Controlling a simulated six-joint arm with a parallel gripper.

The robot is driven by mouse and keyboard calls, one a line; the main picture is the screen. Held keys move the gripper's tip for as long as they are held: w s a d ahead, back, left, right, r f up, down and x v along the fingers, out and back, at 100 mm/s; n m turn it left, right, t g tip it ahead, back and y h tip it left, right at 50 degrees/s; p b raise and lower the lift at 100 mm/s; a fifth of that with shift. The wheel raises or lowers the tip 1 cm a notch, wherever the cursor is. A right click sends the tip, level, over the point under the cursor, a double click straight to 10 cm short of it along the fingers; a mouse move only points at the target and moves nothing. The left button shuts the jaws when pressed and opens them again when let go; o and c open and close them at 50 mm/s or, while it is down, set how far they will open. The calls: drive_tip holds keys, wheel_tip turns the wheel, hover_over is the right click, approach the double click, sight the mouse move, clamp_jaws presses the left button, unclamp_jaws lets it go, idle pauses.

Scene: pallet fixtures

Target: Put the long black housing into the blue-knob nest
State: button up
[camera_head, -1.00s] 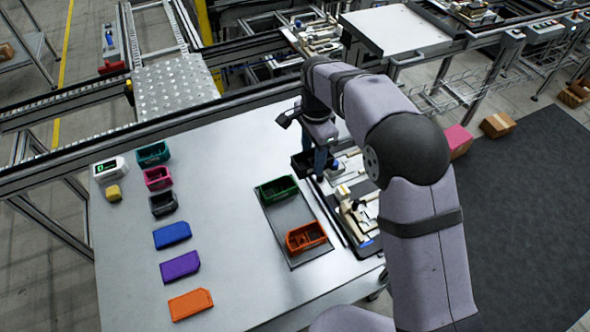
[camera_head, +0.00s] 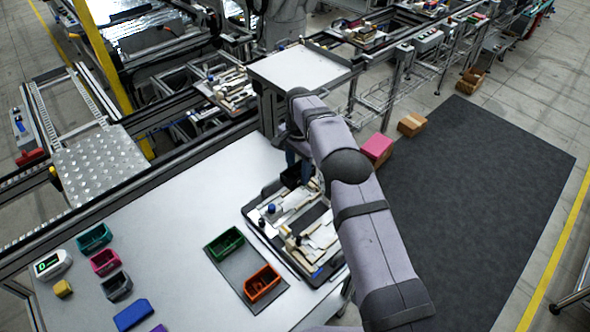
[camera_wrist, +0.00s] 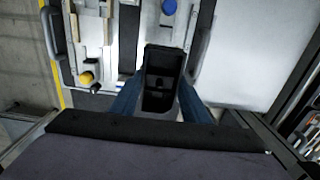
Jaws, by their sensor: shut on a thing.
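The long black housing (camera_wrist: 163,72) is held between the blue fingers of my gripper (camera_wrist: 160,101) in the wrist view, its open hollow facing the camera. In the head view my gripper (camera_head: 296,163) and the housing (camera_head: 291,179) are at the far end of the pallet (camera_head: 258,237), partly hidden by my arm. The blue knob (camera_wrist: 169,6) is beyond the housing at the top of the wrist view; it also shows at the pallet's left side in the head view (camera_head: 271,208). The nest itself is largely hidden. The housing appears above the pallet; contact cannot be told.
A yellow knob (camera_wrist: 86,77) is on the fixture to the left in the wrist view. A green bin (camera_head: 225,243) and an orange bin (camera_head: 262,283) stand on a dark mat beside the pallet. Teal (camera_head: 94,237), pink (camera_head: 105,262) and grey bins are further left. The table between is clear.

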drive_tip(key=shift+f+b, duration=2.35)
drive_tip(key=shift+f, duration=1.35)
drive_tip(key=shift+f+b, duration=0.55)
drive_tip(key=shift+f, duration=0.3)
drive_tip(key=o, duration=1.2)
drive_tip(key=shift+r, duration=0.1)
wheel_tip(320, 180, up, 7)
drive_tip(key=b, duration=0.2)
drive_tip(key=shift+b, duration=0.35)
drive_tip(key=shift+r, duration=0.1)
